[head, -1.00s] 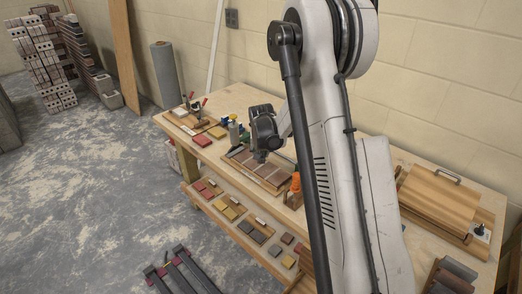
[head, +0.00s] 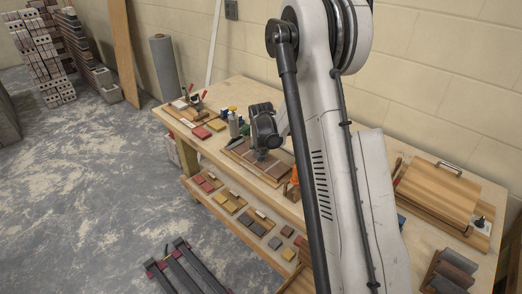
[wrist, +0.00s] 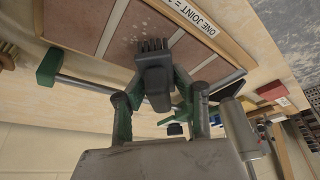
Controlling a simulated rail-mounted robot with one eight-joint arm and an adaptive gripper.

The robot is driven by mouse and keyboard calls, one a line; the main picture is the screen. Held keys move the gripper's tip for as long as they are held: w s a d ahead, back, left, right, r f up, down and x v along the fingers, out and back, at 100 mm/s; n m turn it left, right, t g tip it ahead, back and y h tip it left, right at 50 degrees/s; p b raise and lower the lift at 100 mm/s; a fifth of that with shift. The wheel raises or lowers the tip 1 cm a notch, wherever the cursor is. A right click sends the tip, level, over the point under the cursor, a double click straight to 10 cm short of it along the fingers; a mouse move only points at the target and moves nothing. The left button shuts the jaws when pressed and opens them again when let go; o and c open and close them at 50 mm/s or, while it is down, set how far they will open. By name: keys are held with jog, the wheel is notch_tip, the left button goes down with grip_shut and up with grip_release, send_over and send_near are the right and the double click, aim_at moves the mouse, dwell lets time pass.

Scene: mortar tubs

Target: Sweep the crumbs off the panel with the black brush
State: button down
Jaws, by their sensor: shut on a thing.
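The panel of brown tiles (wrist: 142,38) fills the top of the wrist view, with pale joints and a wooden edge strip lettered "ONE JOINT =". It also shows on the bench in the head view (head: 279,170). Small pale crumbs (wrist: 146,22) lie on a tile just beyond the bristles. My gripper (wrist: 160,88) is shut on the black brush (wrist: 154,66), whose bristles point at the panel. I cannot tell whether the bristles touch it. In the head view my gripper (head: 263,150) is over the panel, and the brush is hard to make out there.
A green-ended bar clamp (wrist: 50,66) lies alongside the panel. An orange-handled tool (head: 294,176) stands at its right end, and bottles (head: 234,124) stand behind. A wooden board with a handle (head: 437,187) is at the bench's right. A lower shelf (head: 262,248) holds tile samples.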

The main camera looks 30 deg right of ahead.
jog(key=shift+f+b, duration=0.95)
jog(key=shift+f, duration=0.05)
dwell(0.3)
